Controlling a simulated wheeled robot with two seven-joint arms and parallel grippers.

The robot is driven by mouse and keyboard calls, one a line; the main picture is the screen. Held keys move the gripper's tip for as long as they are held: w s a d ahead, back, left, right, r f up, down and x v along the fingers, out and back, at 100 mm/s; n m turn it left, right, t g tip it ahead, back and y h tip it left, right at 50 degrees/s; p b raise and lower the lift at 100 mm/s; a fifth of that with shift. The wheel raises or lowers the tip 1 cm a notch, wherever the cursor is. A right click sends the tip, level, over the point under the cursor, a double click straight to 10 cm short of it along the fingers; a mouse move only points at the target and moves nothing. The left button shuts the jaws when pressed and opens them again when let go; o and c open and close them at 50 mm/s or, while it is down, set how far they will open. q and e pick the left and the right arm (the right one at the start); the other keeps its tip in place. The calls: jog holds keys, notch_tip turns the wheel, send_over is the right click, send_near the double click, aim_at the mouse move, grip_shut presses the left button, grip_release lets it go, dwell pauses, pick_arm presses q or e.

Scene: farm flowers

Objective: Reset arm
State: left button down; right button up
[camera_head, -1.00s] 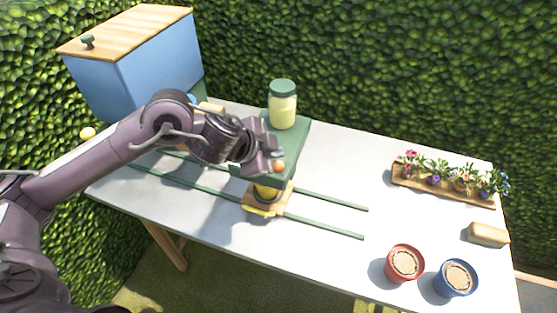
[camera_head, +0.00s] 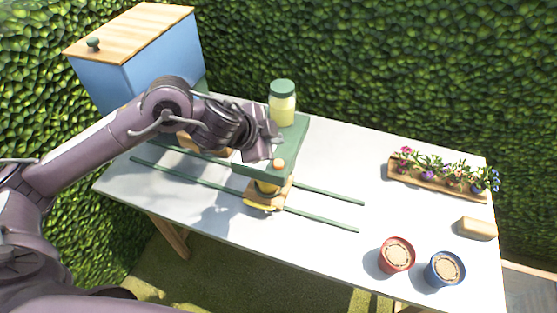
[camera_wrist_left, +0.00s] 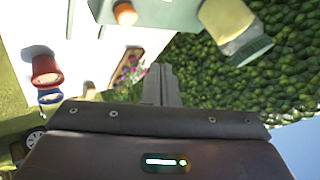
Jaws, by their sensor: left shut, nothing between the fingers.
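My left gripper (camera_head: 270,143) hangs over the green box-like stand on the table, in front of the jar. It is shut, with nothing held. In the left wrist view its fingers (camera_wrist_left: 161,85) are together, pointing toward the hedge. The green stand (camera_head: 291,150) has a small orange knob (camera_head: 279,164) at its front, and a wooden and yellow piece (camera_head: 266,194) sits below. The knob also shows at the top of the wrist view (camera_wrist_left: 125,13). My right gripper is not in view.
A jar (camera_head: 282,103) with a green lid stands on the green stand. A blue box (camera_head: 160,62) with a wooden lid is at the back left. Green rails (camera_head: 325,220) cross the table (camera_head: 340,165). Red (camera_head: 397,255) and blue pots (camera_head: 445,269), a flower tray (camera_head: 434,187) and a tan block (camera_head: 477,228) are at right.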

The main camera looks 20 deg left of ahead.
pick_arm(q)
jog(key=s+d+f+n+t+h, duration=0.1)
jog(key=s+d+n+t, duration=0.15)
jog(key=d, duration=0.55)
jog(key=s+a+f+n+g+y, duration=0.2)
jog(key=s+a+f+n+g, duration=0.3)
jog(key=s, duration=0.4)
jog(key=s+a+f+n+g+y, duration=0.2)
jog(key=s+a+f+n+y, duration=0.1)
jog(key=s+a+f+n, duration=0.35)
jog(key=s+f+m+g+b, duration=0.1)
jog(key=s+f, duration=0.1)
jog(key=f, duration=1.5)
jog(key=s+f+m+g+b, duration=0.1)
jog(key=s+f, duration=0.1)
jog(key=f, duration=1.4)
jog(key=s+a+f+b, duration=0.1)
jog(key=s+a+f, duration=0.1)
jog(key=s+f, duration=0.7)
jog(key=s+a+f+b, duration=0.1)
jog(key=s+f, duration=0.8)
jog(key=s, duration=0.1)
jog(key=shift+a+f+g, duration=0.3)
jog(key=shift+a+g, duration=0.05)
